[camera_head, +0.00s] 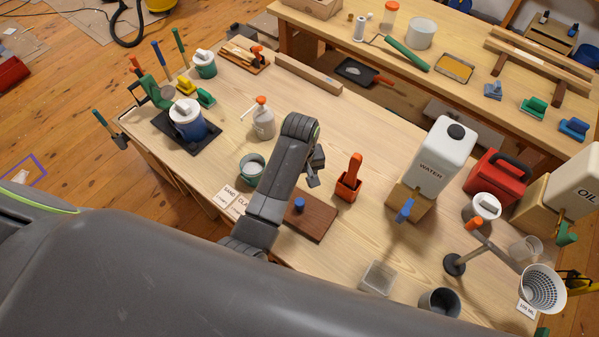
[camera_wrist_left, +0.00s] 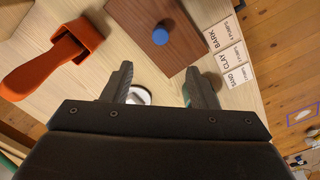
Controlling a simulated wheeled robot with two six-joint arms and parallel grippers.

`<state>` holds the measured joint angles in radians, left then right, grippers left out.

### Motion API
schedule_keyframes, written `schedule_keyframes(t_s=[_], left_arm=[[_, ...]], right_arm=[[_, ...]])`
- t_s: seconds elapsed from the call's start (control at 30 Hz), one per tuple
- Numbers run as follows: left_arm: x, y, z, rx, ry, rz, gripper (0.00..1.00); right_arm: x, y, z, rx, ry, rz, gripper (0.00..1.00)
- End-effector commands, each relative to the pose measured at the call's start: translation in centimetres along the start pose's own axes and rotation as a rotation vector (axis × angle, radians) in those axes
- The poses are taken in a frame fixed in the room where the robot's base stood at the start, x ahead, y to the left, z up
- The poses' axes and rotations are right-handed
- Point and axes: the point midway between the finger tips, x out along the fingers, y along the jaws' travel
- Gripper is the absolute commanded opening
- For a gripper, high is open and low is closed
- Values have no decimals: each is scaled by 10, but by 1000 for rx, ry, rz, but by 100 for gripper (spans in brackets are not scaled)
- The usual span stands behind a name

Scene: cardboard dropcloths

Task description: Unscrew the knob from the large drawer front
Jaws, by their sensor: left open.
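The drawer front, a flat reddish-brown board (camera_head: 318,221), lies on the workbench, partly hidden by my left arm in the head view. A round blue knob (camera_head: 299,204) stands on it. In the left wrist view, the board (camera_wrist_left: 135,18) and its knob (camera_wrist_left: 163,35) show beyond the fingertips. My left gripper (camera_head: 315,171) is above the bench, behind the board in the head view. In the left wrist view, its fingers (camera_wrist_left: 158,82) are spread and apart from the knob. My right gripper is not in view.
An orange holder (camera_head: 348,186) stands right of the board; cards (camera_head: 228,196) lie left of it. A grey-green pot (camera_head: 251,166) and spray bottle (camera_head: 263,122) are near my left arm. A water container (camera_head: 443,155) stands right. A clear box (camera_head: 377,278) is near the front edge.

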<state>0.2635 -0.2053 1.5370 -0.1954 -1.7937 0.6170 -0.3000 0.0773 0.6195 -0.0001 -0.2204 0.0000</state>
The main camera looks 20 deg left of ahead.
Motion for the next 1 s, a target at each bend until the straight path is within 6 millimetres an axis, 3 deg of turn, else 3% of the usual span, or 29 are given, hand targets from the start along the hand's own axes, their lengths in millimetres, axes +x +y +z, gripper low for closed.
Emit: schedule_keyframes(t_s=[0.37,1.0], left_arm=[[72,-2,1,1,-3,-3,53],[140,-1,0,0,1,1,53]], right_arm=[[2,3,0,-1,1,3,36],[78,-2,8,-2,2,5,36]])
